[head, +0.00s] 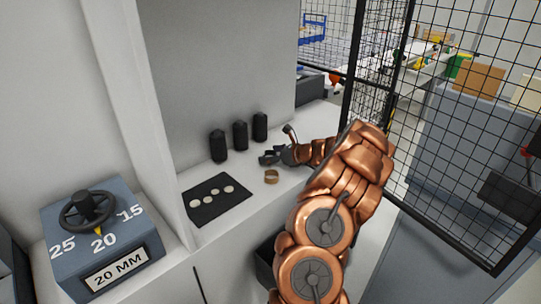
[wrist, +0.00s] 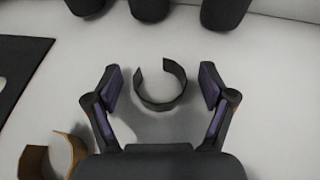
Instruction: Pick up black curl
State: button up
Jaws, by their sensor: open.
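The black curl (wrist: 160,104) is a dark open ring standing on the white counter in the wrist view. Its gap faces up in that picture. My gripper (wrist: 162,88) is open, with one finger to the left and one to the right of the curl, apart from it. In the head view my gripper (head: 268,157) is low over the counter, and I cannot make out the black curl there.
A brown curl (head: 271,176) is near my gripper, at lower left in the wrist view (wrist: 62,152). A black mat (head: 216,206) with several pale discs lies left. Several black bottles (head: 240,136) stand behind. A mesh fence (head: 470,120) is at right.

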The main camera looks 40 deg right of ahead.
jog(key=shift+w, duration=0.1)
jog(key=c, duration=0.9)
jog(key=shift+o, duration=0.2)
